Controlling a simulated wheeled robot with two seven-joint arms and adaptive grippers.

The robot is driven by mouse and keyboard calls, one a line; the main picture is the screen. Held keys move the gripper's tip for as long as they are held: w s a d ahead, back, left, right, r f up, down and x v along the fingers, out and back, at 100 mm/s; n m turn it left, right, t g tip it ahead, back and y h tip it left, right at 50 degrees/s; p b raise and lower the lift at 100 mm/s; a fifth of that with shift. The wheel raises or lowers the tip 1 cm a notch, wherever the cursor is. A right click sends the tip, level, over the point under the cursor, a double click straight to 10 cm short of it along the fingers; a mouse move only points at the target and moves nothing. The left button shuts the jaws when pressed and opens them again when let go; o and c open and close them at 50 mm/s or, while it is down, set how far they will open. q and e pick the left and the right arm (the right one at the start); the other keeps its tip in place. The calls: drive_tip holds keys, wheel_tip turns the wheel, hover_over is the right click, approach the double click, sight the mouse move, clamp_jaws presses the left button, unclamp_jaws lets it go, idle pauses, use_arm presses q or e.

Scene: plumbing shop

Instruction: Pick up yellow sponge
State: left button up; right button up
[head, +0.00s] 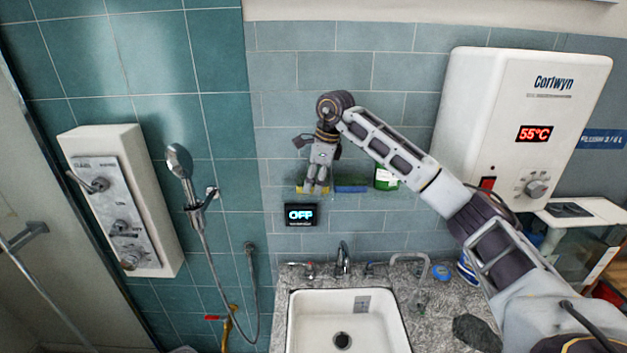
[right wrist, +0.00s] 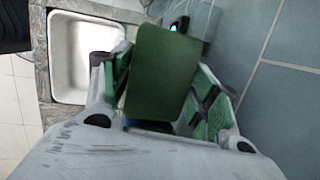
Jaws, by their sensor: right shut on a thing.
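The yellow sponge (head: 299,189) shows in the head view as a thin yellow strip at the tiled wall, largely covered by my right gripper (head: 316,185). The gripper points down at it, with its fingers in front of it. In the right wrist view a flat dark green slab (right wrist: 163,70) sits between the two fingers; it appears to be the sponge's green face. My right gripper is shut on it. Whether the sponge is clear of its support cannot be told. My left gripper is not in view.
Beside the sponge are a blue item (head: 350,189) and a green item (head: 386,180). An OFF display (head: 300,215) is below. A white sink (head: 299,320) with a tap (head: 343,258) lies in front. A water heater (head: 470,125) hangs right, a shower panel (head: 120,200) left.

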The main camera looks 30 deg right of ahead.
sight(314, 184)
drive_tip(key=shift+w+r+b, duration=0.1)
drive_tip(key=shift+r+b, duration=0.1)
drive_tip(key=shift+b, duration=0.1)
drive_tip(key=shift+r, duration=0.35)
drive_tip(key=v, duration=0.1)
drive_tip(key=b+v, duration=0.1)
drive_tip(key=v, duration=0.1)
drive_tip(key=shift+w+a, duration=0.15)
drive_tip(key=shift+a, duration=0.1)
drive_tip(key=shift+r, duration=1.55)
drive_tip(key=shift+s+a+b, duration=0.3)
drive_tip(key=shift+s+b, duration=0.05)
drive_tip(key=shift+s, duration=0.2)
drive_tip(key=shift+s+a+b, duration=0.25)
drive_tip(key=shift+s+b, duration=0.1)
drive_tip(key=shift+s, duration=0.2)
drive_tip(key=s+a+b, duration=0.2)
drive_tip(key=s+a, duration=0.1)
drive_tip(key=s, duration=0.4)
drive_tip(key=s+a+b, duration=0.2)
drive_tip(key=s+a, duration=0.2)
drive_tip(key=s, duration=0.4)
drive_tip(key=shift+s+a, duration=0.2)
